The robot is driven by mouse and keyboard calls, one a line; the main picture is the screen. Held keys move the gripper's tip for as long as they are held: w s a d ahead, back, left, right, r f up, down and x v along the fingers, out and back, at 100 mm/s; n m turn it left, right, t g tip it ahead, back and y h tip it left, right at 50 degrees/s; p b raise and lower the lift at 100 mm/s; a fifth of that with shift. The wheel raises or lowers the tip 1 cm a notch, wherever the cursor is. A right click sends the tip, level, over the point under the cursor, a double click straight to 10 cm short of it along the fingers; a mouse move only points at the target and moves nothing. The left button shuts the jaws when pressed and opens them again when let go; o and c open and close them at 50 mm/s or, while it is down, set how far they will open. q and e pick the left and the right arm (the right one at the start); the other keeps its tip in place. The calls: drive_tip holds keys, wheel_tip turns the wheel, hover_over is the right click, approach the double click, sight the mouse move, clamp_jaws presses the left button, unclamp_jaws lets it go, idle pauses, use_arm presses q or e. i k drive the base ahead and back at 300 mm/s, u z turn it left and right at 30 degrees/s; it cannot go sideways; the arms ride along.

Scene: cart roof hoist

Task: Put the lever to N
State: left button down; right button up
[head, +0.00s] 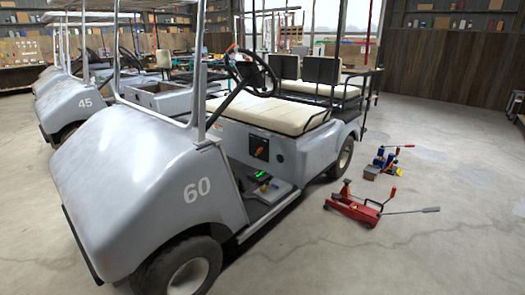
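The grey golf cart marked 60 (115,190) stands in the foreground, its front toward me and to the left. On the panel below its front seat is a small black plate (259,148) with an orange-red lever (259,153). The lever's letters are too small to read, so I cannot tell which setting it is at. The steering wheel (257,72) and cream seat (267,115) are above it. Neither of my grippers is in view.
A red floor jack (352,208) with a long handle and a blue tool (383,162) lie on the concrete right of the cart. Green and yellow items (264,183) lie on the cart's floor. More carts, one marked 45 (72,105), stand behind left.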

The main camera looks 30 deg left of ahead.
sight(260, 149)
drive_tip(key=i, duration=1.7)
drive_tip(key=u, duration=0.55)
drive_tip(key=i, duration=0.95)
drive_tip(key=u, duration=1.6)
drive_tip(key=i, duration=0.75)
drive_tip(key=u, duration=0.7)
